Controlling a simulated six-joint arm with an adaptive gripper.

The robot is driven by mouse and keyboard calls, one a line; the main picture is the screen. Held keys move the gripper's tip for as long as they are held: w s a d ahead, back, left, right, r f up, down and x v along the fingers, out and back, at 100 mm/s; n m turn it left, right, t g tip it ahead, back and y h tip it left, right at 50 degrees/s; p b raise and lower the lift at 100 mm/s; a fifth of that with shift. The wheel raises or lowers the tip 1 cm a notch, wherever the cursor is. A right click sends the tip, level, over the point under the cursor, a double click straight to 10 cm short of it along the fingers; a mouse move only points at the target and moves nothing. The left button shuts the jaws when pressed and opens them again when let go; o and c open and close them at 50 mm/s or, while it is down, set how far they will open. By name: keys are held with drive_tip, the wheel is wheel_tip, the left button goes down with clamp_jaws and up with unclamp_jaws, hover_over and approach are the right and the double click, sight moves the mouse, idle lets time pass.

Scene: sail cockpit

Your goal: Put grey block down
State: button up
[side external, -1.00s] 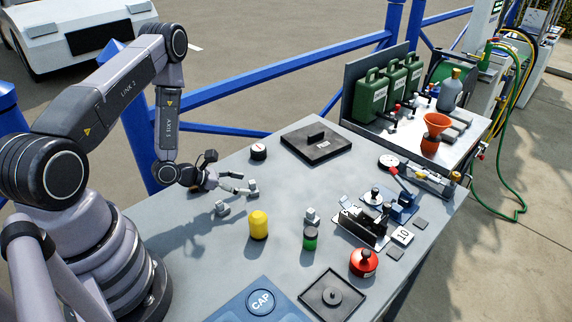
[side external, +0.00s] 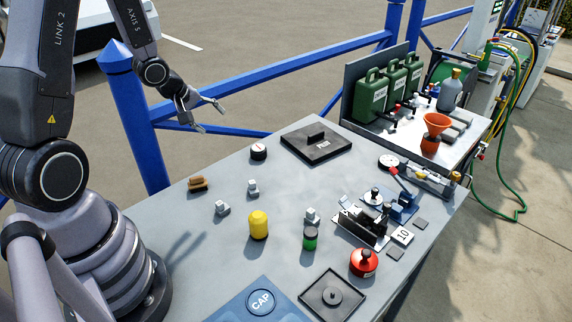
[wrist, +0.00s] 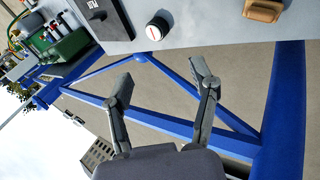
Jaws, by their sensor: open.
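Small grey blocks rest on the grey table. One grey block (side external: 222,208) lies near the left side, and another grey block (side external: 253,188) stands a little behind and right of it. A third grey block (side external: 312,215) shows at the top of a green cylinder (side external: 310,239); I cannot tell if it sits on it or behind it. My gripper (side external: 211,117) is open and empty, raised near the blue railing, well clear of the blocks. In the wrist view my gripper (wrist: 162,77) has its fingers spread with nothing between them. No grey block shows there.
A yellow cylinder (side external: 258,226) stands in front of the blocks. A brown piece (side external: 198,184) and a round dial (side external: 258,152) sit at the table's back edge. A black tray (side external: 316,151), a red knobbed part (side external: 363,263) and a blue CAP panel (side external: 240,308) surround the work area.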

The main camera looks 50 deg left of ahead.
drive_tip(key=s+d+r+m+y, duration=0.1)
drive_tip(key=s+d+r+m, duration=0.25)
drive_tip(key=r, duration=0.45)
drive_tip(key=s+d+r+m+y, duration=0.1)
drive_tip(key=s+d+r+m, duration=0.3)
drive_tip(key=r, duration=0.4)
drive_tip(key=s+d+r+m+h, duration=0.1)
drive_tip(key=s+d+r+m, duration=0.1)
drive_tip(key=s, duration=0.4)
drive_tip(key=s+d+r+m+g+h, duration=0.1)
drive_tip(key=s+d+r+m, duration=0.2)
drive_tip(key=s+d+m, duration=0.1)
drive_tip(key=shift+s+d+m, duration=0.35)
drive_tip(key=shift+s+m, duration=0.5)
drive_tip(key=shift+m, duration=0.4)
drive_tip(key=shift+o, duration=0.6)
drive_tip(key=shift+w+r, duration=0.1)
